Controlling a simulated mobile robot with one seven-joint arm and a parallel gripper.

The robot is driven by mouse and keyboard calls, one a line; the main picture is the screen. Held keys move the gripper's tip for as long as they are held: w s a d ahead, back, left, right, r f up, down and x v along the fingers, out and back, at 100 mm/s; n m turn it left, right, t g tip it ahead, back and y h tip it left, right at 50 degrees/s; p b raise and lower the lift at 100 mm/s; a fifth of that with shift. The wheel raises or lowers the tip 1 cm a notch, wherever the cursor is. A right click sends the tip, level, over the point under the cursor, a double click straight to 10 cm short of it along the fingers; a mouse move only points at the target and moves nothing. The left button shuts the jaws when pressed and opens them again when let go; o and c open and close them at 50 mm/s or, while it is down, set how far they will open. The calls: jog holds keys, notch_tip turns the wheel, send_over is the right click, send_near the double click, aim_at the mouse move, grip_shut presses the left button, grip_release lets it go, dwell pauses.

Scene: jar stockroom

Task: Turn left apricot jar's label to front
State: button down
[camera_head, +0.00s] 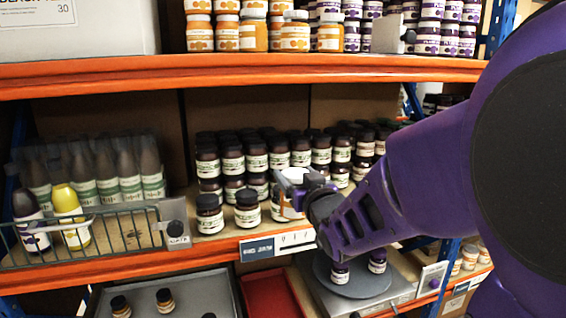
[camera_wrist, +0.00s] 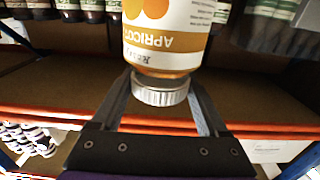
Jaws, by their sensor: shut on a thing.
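An apricot jar (camera_wrist: 165,40) fills the upper middle of the wrist view, its lettering upside down there. Its white label with orange fruit and the word APRICOT faces the wrist camera. My gripper (camera_wrist: 160,92) is shut on its pale ribbed lid, one finger on each side. In the head view my gripper (camera_head: 297,180) is at the front of the middle shelf, and the jar (camera_head: 283,208) is mostly hidden behind it. I cannot tell there whether the jar touches the shelf.
Two dark jars (camera_head: 209,214) stand just left of my gripper, with rows of dark jars (camera_head: 279,152) behind. A wire basket (camera_head: 100,235) with bottles is at left. Orange-labelled jars (camera_head: 254,36) line the upper shelf (camera_head: 240,68). A round scale plate (camera_head: 352,280) is below.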

jog(key=shift+w+d+f, duration=0.2)
jog(key=shift+d+f, duration=0.2)
jog(key=shift+f, duration=0.1)
jog(key=w+d+f+m+h, duration=0.1)
jog(key=w+d+f+h, duration=0.1)
jog(key=f, duration=0.6)
jog(key=w+d+f+m+h, duration=0.1)
jog(key=w+d+f+h, duration=0.1)
jog(key=d+f, duration=0.3)
notch_tip(320, 180, down, 3)
jog(key=shift+f+m, duration=0.1)
jog(key=shift+m, duration=0.3)
jog(key=shift+w+a+r, duration=0.1)
jog(key=shift+a+r, duration=0.3)
jog(key=shift+r, duration=0.25)
